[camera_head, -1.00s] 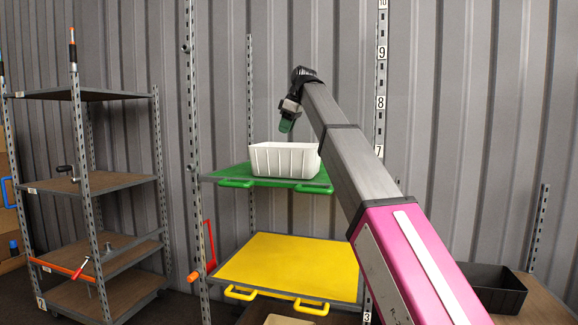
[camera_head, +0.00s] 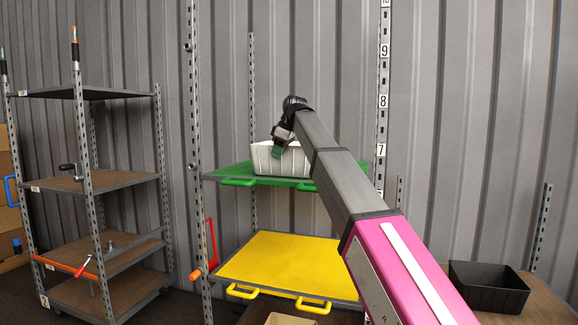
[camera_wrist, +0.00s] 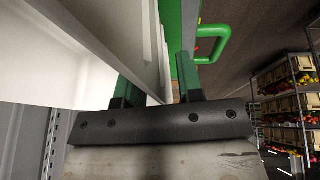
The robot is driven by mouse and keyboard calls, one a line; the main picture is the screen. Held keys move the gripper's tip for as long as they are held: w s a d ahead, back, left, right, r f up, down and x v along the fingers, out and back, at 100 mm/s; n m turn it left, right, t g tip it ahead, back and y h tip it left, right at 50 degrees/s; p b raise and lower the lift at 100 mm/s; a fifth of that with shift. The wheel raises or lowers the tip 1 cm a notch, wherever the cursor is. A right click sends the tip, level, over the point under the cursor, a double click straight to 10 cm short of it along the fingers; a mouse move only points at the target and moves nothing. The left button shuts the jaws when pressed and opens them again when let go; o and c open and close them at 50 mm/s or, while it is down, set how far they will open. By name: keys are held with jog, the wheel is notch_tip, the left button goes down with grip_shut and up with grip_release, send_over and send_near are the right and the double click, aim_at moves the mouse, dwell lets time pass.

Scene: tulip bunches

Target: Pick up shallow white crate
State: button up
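The shallow white crate (camera_head: 264,160) stands upright on the green shelf (camera_head: 233,173) of the middle rack. My gripper (camera_head: 277,152) is at the crate's near wall, and my arm hides the crate's right part. In the wrist view, the two green fingers of my gripper (camera_wrist: 156,72) are apart. A white wall of the crate (camera_wrist: 150,40) runs between them, with the left finger on the crate's inner side and the right finger outside. A gap shows between the wall and the right finger.
A yellow shelf (camera_head: 290,262) with handles lies below the green one, and it is bare. The rack's upright (camera_head: 382,100) stands behind my arm. A black crate (camera_head: 487,287) sits at the lower right. A brown-shelved rack (camera_head: 75,182) stands at the left.

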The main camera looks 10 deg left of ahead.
grip_shut()
dwell(1.4)
